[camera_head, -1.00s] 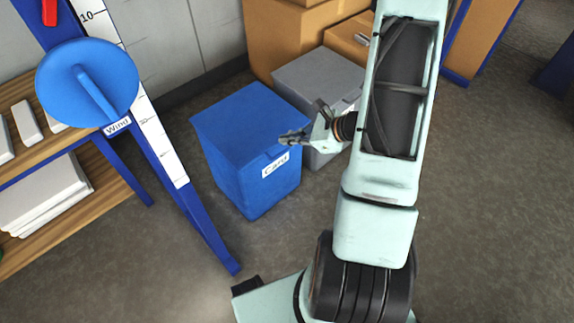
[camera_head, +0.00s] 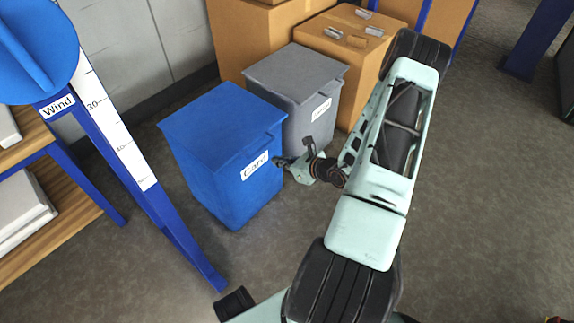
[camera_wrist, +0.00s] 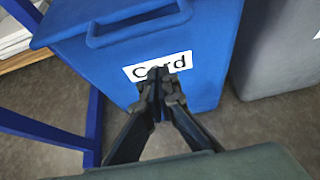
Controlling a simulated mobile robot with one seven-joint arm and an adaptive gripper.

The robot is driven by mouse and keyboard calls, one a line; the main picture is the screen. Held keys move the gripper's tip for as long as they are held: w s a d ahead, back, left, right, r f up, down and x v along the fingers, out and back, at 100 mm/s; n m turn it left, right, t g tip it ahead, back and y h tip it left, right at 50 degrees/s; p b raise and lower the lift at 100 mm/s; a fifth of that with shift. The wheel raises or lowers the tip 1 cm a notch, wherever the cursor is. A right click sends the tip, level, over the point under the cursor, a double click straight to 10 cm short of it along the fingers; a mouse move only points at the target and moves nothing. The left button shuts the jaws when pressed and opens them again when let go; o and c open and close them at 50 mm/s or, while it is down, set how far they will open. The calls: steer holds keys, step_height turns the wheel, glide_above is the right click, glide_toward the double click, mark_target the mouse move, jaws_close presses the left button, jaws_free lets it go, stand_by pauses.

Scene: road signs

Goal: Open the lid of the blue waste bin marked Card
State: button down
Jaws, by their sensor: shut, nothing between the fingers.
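The blue waste bin (camera_head: 215,165) stands on the floor left of centre in the head view, with a white "Card" label (camera_head: 254,166) on its front. Its blue lid (camera_head: 222,118) lies flat and closed on top. In the wrist view the bin (camera_wrist: 205,75) fills the upper middle, and a raised handle (camera_wrist: 138,24) shows at the lid's front edge above the label. My gripper (camera_head: 279,161) is shut and empty at the bin's front, near the label and below the lid edge. In the wrist view its fingertips (camera_wrist: 160,75) overlap the label; I cannot tell whether they touch it.
A grey bin (camera_head: 298,92) stands right beside the blue one, with cardboard boxes (camera_head: 345,45) behind. A blue post with a white scale (camera_head: 125,140) and a wooden shelf (camera_head: 75,200) stand to the left.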

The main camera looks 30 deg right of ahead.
steer(key=shift+w+a+r+b, duration=0.3)
steer(key=shift+w+r, duration=0.3)
steer(key=shift+w, duration=0.2)
steer(key=shift+w+a+r+b, duration=0.3)
steer(key=shift+w+r, duration=0.3)
steer(key=shift+w, duration=0.2)
steer(key=shift+r, duration=0.1)
